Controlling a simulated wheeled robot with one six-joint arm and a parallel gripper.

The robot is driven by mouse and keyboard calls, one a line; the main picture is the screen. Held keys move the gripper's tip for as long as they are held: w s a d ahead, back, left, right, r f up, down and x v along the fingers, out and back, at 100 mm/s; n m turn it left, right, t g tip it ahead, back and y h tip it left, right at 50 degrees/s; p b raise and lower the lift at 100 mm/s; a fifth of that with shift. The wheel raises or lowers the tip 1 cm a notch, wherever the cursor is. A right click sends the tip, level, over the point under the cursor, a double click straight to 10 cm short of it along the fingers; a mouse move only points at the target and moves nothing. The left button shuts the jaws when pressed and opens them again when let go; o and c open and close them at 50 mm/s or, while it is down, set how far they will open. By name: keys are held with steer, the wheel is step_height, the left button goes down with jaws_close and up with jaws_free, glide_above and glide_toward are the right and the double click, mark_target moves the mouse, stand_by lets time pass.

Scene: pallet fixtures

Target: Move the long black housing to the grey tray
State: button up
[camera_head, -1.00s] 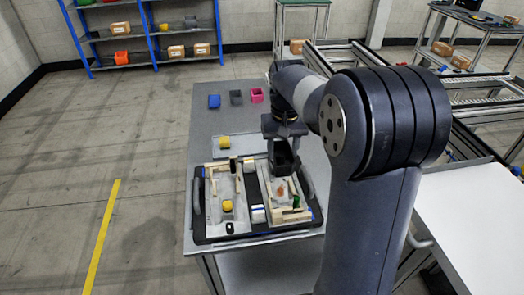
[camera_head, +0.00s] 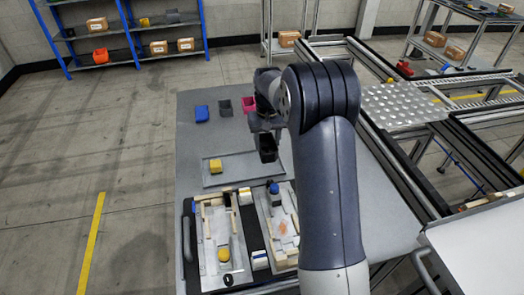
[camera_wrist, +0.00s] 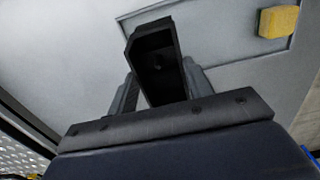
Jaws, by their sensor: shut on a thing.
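The long black housing (camera_head: 267,148) hangs from my gripper (camera_head: 265,128) over the right part of the grey tray. In the wrist view the housing (camera_wrist: 158,60) sits between the two fingers of my gripper (camera_wrist: 165,88), its hollow side showing. The grey tray (camera_head: 213,183) is a flat, low-rimmed tray on the table behind the black fixture pallet. A yellow block (camera_head: 215,166) lies at the tray's left; it also shows in the wrist view (camera_wrist: 278,21). I cannot tell whether the housing touches the tray.
The black pallet (camera_head: 190,262) with wooden-railed fixtures and small parts lies in front of the tray. Blue (camera_head: 202,113), dark grey (camera_head: 225,106) and pink (camera_head: 248,104) bins stand behind it. A roller conveyor (camera_head: 390,140) is at the right.

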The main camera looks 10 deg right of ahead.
mark_target(267, 151)
steer(key=shift+f, duration=2.35)
steer(key=shift+f, duration=0.15)
steer(key=o, duration=1)
steer(key=shift+o, duration=0.2)
step_height(267, 151, up, 12)
steer(key=shift+r, duration=0.2)
